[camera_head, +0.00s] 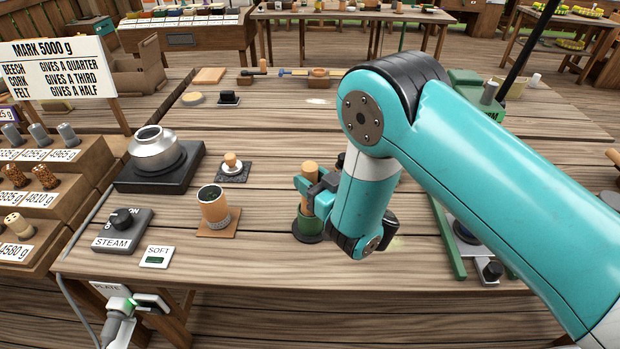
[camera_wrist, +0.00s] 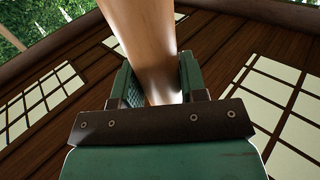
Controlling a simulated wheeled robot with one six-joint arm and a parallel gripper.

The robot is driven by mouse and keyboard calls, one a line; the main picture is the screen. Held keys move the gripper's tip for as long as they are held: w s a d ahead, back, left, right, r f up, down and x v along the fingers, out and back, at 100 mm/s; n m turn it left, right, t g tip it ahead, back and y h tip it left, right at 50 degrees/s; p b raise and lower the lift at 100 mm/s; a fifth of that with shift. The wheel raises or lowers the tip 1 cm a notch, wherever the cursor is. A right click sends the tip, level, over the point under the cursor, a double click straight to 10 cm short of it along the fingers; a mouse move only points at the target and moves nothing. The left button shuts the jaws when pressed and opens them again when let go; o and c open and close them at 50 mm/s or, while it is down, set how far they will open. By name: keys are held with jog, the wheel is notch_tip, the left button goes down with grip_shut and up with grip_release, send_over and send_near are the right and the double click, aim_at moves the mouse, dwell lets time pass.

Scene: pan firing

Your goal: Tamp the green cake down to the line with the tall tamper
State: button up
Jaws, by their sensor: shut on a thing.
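My gripper (camera_head: 312,192) is shut on the tall tamper (camera_head: 309,172), a pale wooden cylinder held about upright. In the wrist view the tamper (camera_wrist: 150,40) runs up between the two jaws (camera_wrist: 158,88) of my gripper. Below the jaws, a green cylinder (camera_head: 308,224) stands on a round dark base (camera_head: 306,238) on the table. The tamper's lower end is hidden, so I cannot tell how far it reaches into the green cylinder. No separate cake or line is visible there; my arm covers part of this spot.
A copper-coloured cup with dark contents (camera_head: 213,208) stands left on a brown mat. Behind it are a short wooden-knobbed tool (camera_head: 232,162) and a silver pot (camera_head: 156,152) on a black burner.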

aim_at(310, 165)
notch_tip(310, 165, up, 7)
jog(key=p, duration=0.8)
jog(key=shift+r, duration=0.1)
jog(key=w+d+m+t+h+b, duration=0.1)
jog(key=d+m+h+b, duration=0.1)
jog(key=d, duration=0.8)
jog(key=w+d+m+t+h+b, duration=0.2)
jog(key=d+h, duration=0.4)
jog(key=d, duration=0.3)
jog(key=w+d+r+m+t+h+b, duration=0.1)
jog(key=d+m+h, duration=0.3)
jog(key=d, duration=0.6)
jog(key=shift+w+d+m+t+b, duration=0.15)
jog(key=shift+d+m+t+b, duration=0.2)
jog(key=shift+b, duration=0.3)
